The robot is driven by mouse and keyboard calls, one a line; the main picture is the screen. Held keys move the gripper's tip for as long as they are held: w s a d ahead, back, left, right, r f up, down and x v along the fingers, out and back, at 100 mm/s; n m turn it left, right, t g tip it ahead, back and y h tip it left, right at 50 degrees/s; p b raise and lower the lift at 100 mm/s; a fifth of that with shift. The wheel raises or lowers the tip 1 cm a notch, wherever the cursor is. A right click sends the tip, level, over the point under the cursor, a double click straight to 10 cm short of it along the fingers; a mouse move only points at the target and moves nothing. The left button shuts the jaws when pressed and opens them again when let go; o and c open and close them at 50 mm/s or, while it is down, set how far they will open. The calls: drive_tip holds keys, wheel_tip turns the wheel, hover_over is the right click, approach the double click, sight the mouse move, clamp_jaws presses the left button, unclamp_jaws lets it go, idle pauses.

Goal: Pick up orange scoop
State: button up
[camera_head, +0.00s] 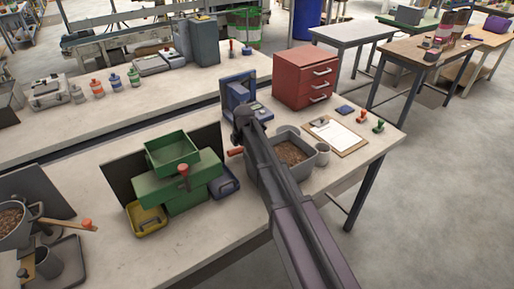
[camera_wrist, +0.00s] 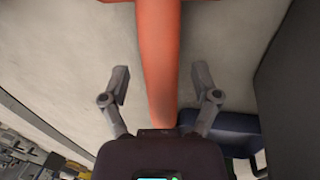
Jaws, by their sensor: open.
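The orange scoop (camera_wrist: 157,60) fills the middle of the wrist view, its long handle running from the top edge down between my fingers. My gripper (camera_wrist: 161,80) is open, one finger on each side of the handle with a gap to both. In the head view a short orange piece, likely the scoop (camera_head: 235,152), shows on the bench just left of my arm. The rest of it and my fingers are hidden there by the arm.
A dark blue tray (camera_wrist: 225,125) lies close to my right finger in the wrist view. In the head view, green bins (camera_head: 172,152) stand to the left, a grey pellet tub (camera_head: 318,152) and clipboard (camera_head: 337,137) to the right, and a red drawer box (camera_head: 300,80) behind.

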idle(0.3)
clamp_jaws()
drive_tip(key=shift+r, duration=0.1)
wheel_tip(320, 180, up, 28)
drive_tip(key=p, duration=2.8)
